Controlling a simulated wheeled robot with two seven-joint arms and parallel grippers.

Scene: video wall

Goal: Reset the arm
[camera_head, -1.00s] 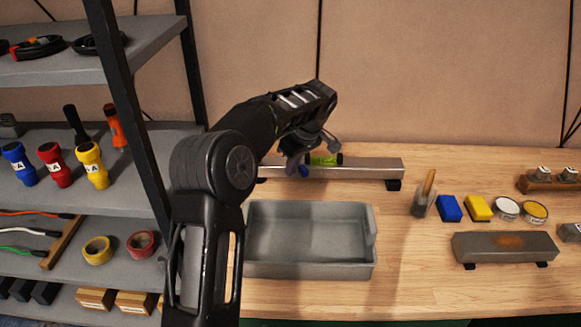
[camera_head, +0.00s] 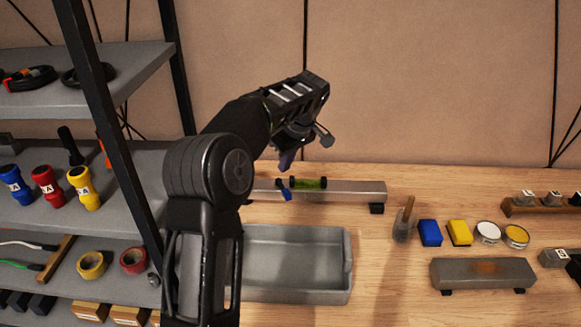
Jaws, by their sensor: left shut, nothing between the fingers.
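My left arm rises from the bottom and bends to the right over the workbench (camera_head: 390,290). My left gripper (camera_head: 285,165) hangs at its end, above the metal bar (camera_head: 345,190) at the back of the bench. It is shut and holds nothing. Behind and below it, a green level vial (camera_head: 308,183) shows on the bar, with a small blue part (camera_head: 284,194) beside it. My right gripper is out of view.
A grey tray (camera_head: 349,285) sits on the bench, partly hidden by my arm. To the right are a brush (camera_head: 403,222), blue block (camera_head: 430,233), yellow block (camera_head: 459,232), two round tins (camera_head: 488,231) and a grey block (camera_head: 465,273). A shelf rack (camera_head: 110,210) stands left.

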